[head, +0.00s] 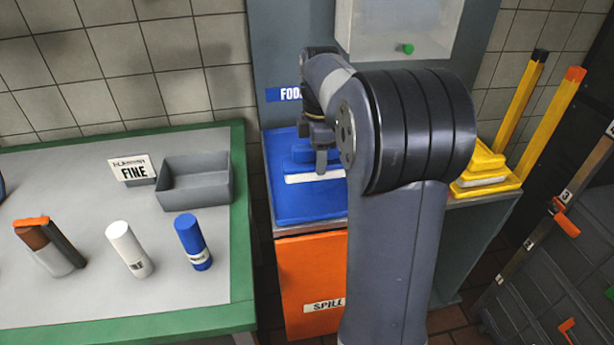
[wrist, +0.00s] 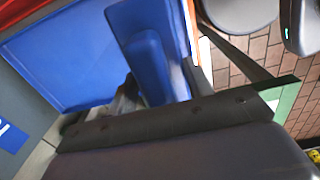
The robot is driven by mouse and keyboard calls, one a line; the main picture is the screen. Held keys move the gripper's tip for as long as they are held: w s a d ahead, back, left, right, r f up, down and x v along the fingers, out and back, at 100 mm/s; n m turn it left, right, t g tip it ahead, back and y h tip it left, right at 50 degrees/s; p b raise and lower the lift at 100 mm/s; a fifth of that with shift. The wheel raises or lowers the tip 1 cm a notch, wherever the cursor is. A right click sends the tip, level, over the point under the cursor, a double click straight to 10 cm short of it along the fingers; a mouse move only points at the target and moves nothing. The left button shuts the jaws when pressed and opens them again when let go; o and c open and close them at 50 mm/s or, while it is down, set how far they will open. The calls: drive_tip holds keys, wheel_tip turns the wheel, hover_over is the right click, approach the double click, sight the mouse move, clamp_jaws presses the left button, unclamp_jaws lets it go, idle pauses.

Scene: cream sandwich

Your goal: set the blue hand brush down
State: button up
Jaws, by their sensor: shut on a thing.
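The blue hand brush (head: 300,158), with a pale bristle strip along its lower edge, is over the blue mat (head: 290,205) on top of the orange-fronted cabinet. My gripper (head: 320,155) is shut on it from above. In the wrist view the brush (wrist: 148,50) stretches away from my gripper (wrist: 128,98), with the blue mat (wrist: 60,55) beside it. My arm hides the mat's right part in the head view. I cannot tell whether the bristles touch the mat or hang just above it.
A yellow brush-like thing (head: 485,172) lies right of my arm. At left, a green-edged table (head: 190,285) holds a grey bin (head: 195,183), a white cylinder (head: 129,250) and a blue cylinder (head: 193,242). A wall panel (head: 280,65) stands behind the mat.

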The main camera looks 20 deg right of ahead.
wheel_tip(320, 180, down, 10)
drive_tip(key=shift+r+b, duration=0.1)
drive_tip(key=shift+b, duration=0.45)
drive_tip(key=o, duration=0.9)
wheel_tip(320, 180, up, 12)
drive_tip(key=shift+p, duration=0.75)
